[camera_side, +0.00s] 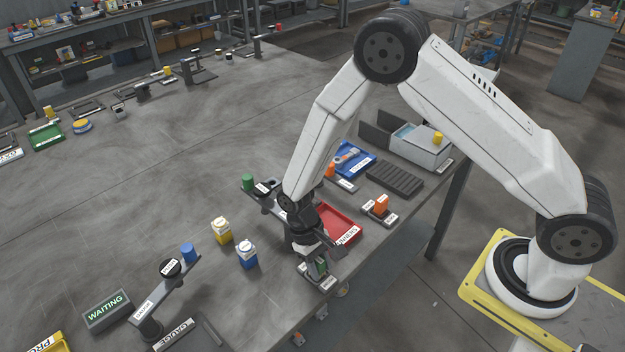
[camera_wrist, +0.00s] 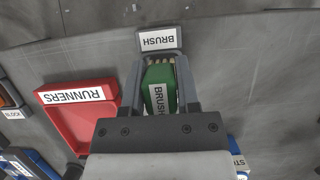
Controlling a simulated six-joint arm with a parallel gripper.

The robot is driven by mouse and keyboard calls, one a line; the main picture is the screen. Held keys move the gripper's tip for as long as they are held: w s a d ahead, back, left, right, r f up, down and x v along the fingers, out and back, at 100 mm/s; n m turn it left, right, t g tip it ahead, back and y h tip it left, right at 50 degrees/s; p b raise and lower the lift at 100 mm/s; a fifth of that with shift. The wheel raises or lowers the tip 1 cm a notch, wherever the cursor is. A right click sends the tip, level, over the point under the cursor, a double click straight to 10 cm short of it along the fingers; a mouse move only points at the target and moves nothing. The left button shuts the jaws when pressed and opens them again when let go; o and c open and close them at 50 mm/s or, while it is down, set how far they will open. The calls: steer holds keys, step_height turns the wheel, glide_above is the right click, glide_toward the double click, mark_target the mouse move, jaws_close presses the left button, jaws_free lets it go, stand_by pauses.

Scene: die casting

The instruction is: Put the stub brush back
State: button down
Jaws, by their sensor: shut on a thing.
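The green stub brush (camera_wrist: 160,88), with a BRUSH label on its side and pale bristles, is between the two fingers of my gripper (camera_wrist: 161,66) in the wrist view. My gripper is shut on it. In the side view, the brush (camera_side: 320,266) shows as a small green block at my gripper (camera_side: 321,258), near the front edge of the table. The brush holder's BRUSH plate (camera_wrist: 159,41) lies just beyond the fingertips, and the holder (camera_side: 319,282) shows under the brush in the side view. The fingers hide most of the holder, so I cannot tell whether the brush touches it.
A red RUNNERS tray (camera_side: 347,231) lies close beside my gripper. An orange block (camera_side: 381,204) stands in a holder to the right. A blue bottle (camera_side: 247,254) and a yellow one (camera_side: 221,230) stand left.

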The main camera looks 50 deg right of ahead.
steer(key=shift+f, duration=0.1)
steer(key=shift+c, duration=1.7)
jaws_free()
steer(key=v, duration=1.2)
steer(key=shift+d, duration=0.1)
steer(key=s+d+r+t, duration=0.7)
steer(key=s+d, duration=0.2)
steer(key=d, duration=0.2)
steer(key=shift+s+d+r, duration=0.15)
steer(key=shift+s+r, duration=0.15)
steer(key=shift+s, duration=0.05)
